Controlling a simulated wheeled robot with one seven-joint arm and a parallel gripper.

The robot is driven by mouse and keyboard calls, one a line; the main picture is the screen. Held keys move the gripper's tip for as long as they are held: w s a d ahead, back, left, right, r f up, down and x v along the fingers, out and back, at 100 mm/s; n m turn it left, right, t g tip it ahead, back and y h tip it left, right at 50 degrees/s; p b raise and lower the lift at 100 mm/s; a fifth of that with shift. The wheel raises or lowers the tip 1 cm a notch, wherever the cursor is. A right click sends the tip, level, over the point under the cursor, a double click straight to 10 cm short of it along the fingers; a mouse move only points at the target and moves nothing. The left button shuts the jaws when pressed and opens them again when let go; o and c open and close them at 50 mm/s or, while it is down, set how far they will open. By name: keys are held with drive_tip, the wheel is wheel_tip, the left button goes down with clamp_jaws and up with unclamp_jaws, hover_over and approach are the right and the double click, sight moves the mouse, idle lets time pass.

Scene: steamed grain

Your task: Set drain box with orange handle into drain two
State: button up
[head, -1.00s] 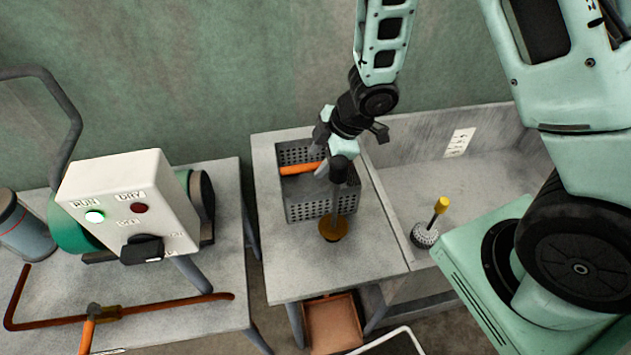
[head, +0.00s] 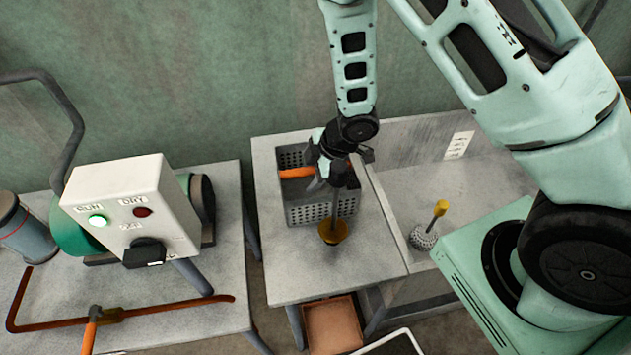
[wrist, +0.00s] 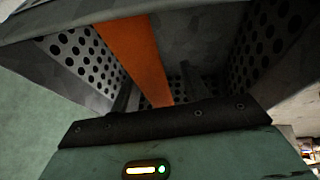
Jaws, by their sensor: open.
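The grey perforated drain box (head: 299,214) stands on the back part of the middle table. Its orange handle (head: 297,173) spans its top and also shows in the wrist view (wrist: 138,55). My gripper (head: 322,182) is at the top of the box, at the right end of the visible handle. In the wrist view its two dark fingers (wrist: 157,94) are spread, with the handle running between them. Contact cannot be told. My gripper hides part of the box and handle. No drain labelled two can be made out.
A plunger-like tool (head: 333,232) stands in front of the box. A white control box (head: 130,210) is on the left table. The middle table's front is clear.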

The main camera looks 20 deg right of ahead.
drive_tip(key=shift+f, duration=0.25)
idle(0.4)
clamp_jaws()
